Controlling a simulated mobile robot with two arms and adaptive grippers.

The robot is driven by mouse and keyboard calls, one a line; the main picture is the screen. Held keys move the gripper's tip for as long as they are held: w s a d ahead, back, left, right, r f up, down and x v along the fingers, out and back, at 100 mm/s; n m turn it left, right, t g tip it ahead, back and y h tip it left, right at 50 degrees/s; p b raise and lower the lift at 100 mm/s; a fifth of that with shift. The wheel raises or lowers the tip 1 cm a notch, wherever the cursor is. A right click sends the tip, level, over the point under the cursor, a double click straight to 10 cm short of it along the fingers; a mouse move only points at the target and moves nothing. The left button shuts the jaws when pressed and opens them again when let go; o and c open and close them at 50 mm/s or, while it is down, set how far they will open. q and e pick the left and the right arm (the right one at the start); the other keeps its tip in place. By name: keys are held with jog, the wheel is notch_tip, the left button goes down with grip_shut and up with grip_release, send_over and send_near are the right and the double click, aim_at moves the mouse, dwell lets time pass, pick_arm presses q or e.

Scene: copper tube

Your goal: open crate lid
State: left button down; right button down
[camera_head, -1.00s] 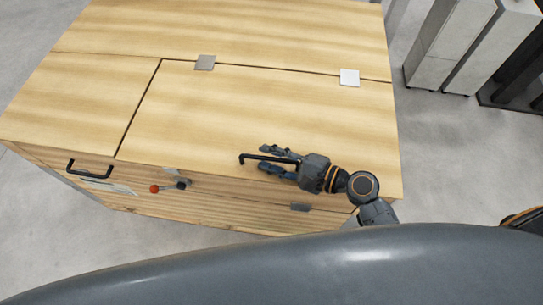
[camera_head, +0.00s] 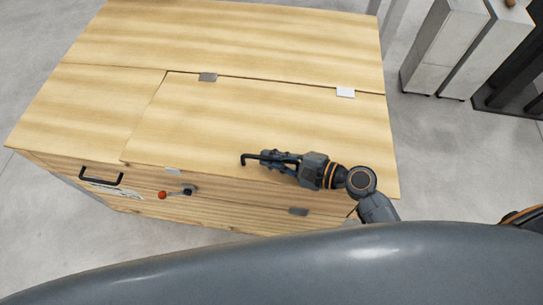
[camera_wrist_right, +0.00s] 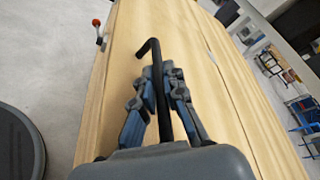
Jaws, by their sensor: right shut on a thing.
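The large wooden crate (camera_head: 85,100) has a light wood lid panel (camera_head: 230,125) in its top, with two metal hinges (camera_head: 345,92) along the far side. A black bar handle (camera_head: 249,157) stands near the lid's front edge. My right gripper (camera_head: 272,158) is shut on this handle. In the right wrist view the two fingers (camera_wrist_right: 159,78) close around the black bar (camera_wrist_right: 154,52), whose bent end sticks out past them. The lid looks slightly raised at its front, but the amount is hard to tell. My left gripper is not in view.
A latch with a red knob (camera_head: 162,195) sits on the crate's front face, left of my gripper. A black side handle (camera_head: 101,177) is farther left. Grey cabinets (camera_head: 445,45) stand beyond the crate at the right. Open floor (camera_head: 40,40) lies to the left.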

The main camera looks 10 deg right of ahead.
jog(key=w+d+r+m+p, duration=0.1)
jog(key=w+r+p, duration=0.2)
jog(key=r+p, duration=0.4)
jog(key=w+d+r+m+g+p, duration=0.1)
jog(key=w+r+p, duration=0.3)
jog(key=r+p, duration=0.3)
jog(key=shift+w+d+r, duration=0.2)
jog(key=shift+w+r, duration=0.05)
jog(key=shift+r, duration=0.3)
